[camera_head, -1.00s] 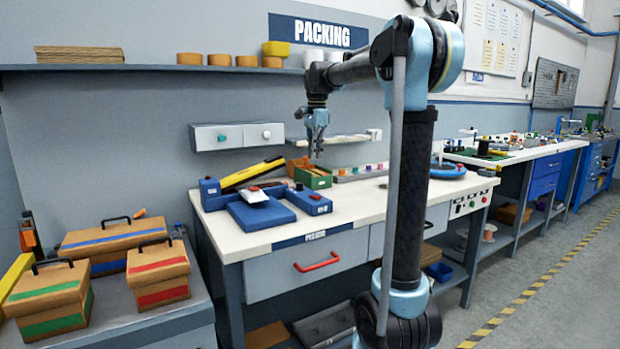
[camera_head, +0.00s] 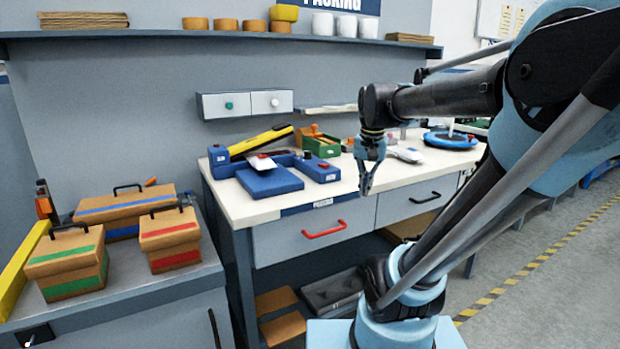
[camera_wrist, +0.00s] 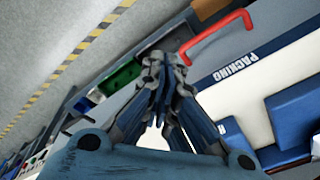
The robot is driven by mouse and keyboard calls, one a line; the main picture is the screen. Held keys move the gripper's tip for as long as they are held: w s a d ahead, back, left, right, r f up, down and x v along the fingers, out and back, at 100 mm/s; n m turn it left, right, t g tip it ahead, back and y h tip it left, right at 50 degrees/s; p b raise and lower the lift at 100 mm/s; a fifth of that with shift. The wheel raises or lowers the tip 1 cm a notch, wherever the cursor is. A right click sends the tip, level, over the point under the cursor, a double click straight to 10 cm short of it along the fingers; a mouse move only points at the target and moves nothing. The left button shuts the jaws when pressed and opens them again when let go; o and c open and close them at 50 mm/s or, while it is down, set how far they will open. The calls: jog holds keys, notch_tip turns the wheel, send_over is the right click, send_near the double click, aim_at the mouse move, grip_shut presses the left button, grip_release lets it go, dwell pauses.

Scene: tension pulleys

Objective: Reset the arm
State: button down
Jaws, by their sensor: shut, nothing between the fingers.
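My gripper (camera_head: 367,182) hangs at the end of my raised arm, in front of the packing bench's front edge in the head view. Its fingers point down, are shut and hold nothing. In the wrist view my gripper (camera_wrist: 163,75) fills the middle, with its fingertips close together. My arm reaches in from the right of the head view and bends down at the wrist.
The packing bench (camera_head: 262,216) holds a blue scale (camera_head: 270,180), a green box (camera_head: 320,146) and a blue round stand (camera_head: 451,140). A red drawer handle (camera_head: 324,230) shows below, also in the wrist view (camera_wrist: 216,38). Boxes (camera_head: 169,238) stand on the left cabinet. The right floor is clear.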

jog(key=s+d+f+n, duration=0.3)
jog(key=s+f+n, duration=0.1)
jog(key=s+f, duration=0.8)
notch_tip(320, 180, down, 3)
jog(key=shift+s+f+t, duration=0.15)
jog(key=shift+s+t, duration=0.05)
jog(key=shift+t, duration=0.1)
jog(key=shift+w+f, duration=0.2)
jog(key=shift+w, duration=0.2)
